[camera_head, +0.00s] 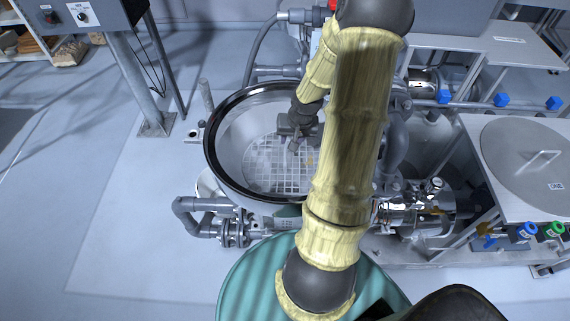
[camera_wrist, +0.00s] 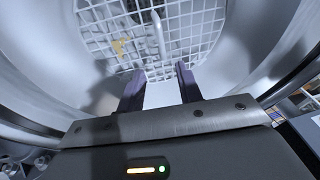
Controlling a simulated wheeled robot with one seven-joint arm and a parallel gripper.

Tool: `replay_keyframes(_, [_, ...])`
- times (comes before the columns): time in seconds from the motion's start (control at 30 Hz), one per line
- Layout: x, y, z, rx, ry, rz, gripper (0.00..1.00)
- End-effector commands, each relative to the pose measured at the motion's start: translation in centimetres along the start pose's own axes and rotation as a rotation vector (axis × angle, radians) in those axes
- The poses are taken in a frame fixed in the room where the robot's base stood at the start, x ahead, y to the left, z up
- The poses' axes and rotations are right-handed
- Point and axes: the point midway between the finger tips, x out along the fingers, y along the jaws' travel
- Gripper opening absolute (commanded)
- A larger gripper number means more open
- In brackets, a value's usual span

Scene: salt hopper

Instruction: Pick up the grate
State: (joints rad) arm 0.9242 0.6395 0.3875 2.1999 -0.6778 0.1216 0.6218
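The grate (camera_head: 262,172) is a white square-mesh grid lying inside a round hopper (camera_head: 212,150) with a black rim. In the wrist view the grate (camera_wrist: 190,32) fills the upper middle, with a pale upright handle (camera_wrist: 158,33) on it. My gripper (camera_head: 293,148) reaches into the hopper above the grate. In the wrist view its two dark fingers (camera_wrist: 158,78) are spread apart with nothing between them. The handle lies beyond the fingertips, roughly in line with the gap. My arm hides the right part of the hopper in the head view.
A small yellow-brown lump (camera_wrist: 119,47) lies on the grate. The hopper's curved wall and rim surround my gripper closely. Pipes and valves (camera_head: 205,218) stand at the hopper's lower left. A steel lidded unit (camera_head: 530,160) stands at right. Open floor (camera_head: 110,230) lies at left.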

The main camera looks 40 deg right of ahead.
Motion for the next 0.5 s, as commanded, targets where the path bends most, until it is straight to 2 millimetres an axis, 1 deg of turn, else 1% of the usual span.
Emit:
replay_keyframes(0.03, [1.2,-0.1,0.1,-0.002,-0.003,0.000,0.35])
replay_keyframes(0.3, [5.7,-0.1,0.1,-0.003,-0.002,0.000,0.35])
replay_keyframes(0.4, [6.6,0.0,0.1,0.000,-0.001,0.001,0.35])
replay_keyframes(0.5, [6.8,0.0,0.0,0.000,0.001,0.001,0.35])
